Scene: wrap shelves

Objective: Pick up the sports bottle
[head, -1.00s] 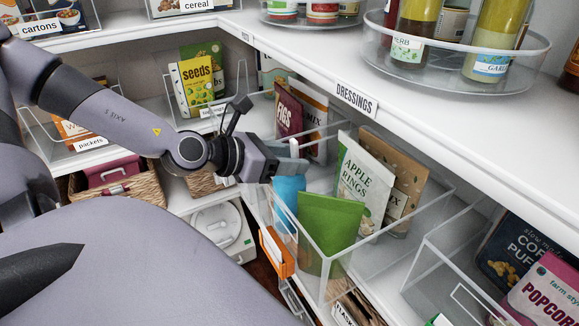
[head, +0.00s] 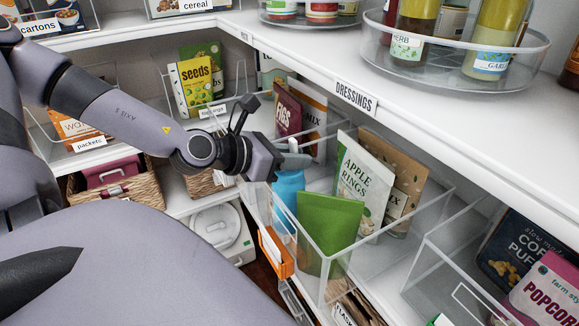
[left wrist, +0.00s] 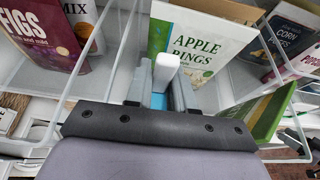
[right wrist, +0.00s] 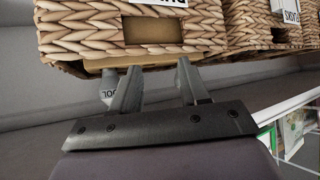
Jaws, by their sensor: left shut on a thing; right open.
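The sports bottle (head: 287,188) is blue with a white cap. It stands roughly upright at the near left end of a clear bin, beside a green pouch. My left gripper (head: 288,160) is shut on its upper part. In the left wrist view the white cap (left wrist: 166,70) shows between the fingers, with a little blue below. The bottle's lower part is hidden behind the bin's front and the green pouch. My right gripper (right wrist: 156,84) is open and empty below wicker baskets.
The green pouch (head: 327,222) and the Apple Rings bag (head: 361,180) stand close on the right. The clear bin (head: 437,208) has raised walls. The Dressings shelf (head: 310,75) runs above. Figs and mix bags (head: 289,118) stand behind. A wicker basket (right wrist: 130,35) is above my right gripper.

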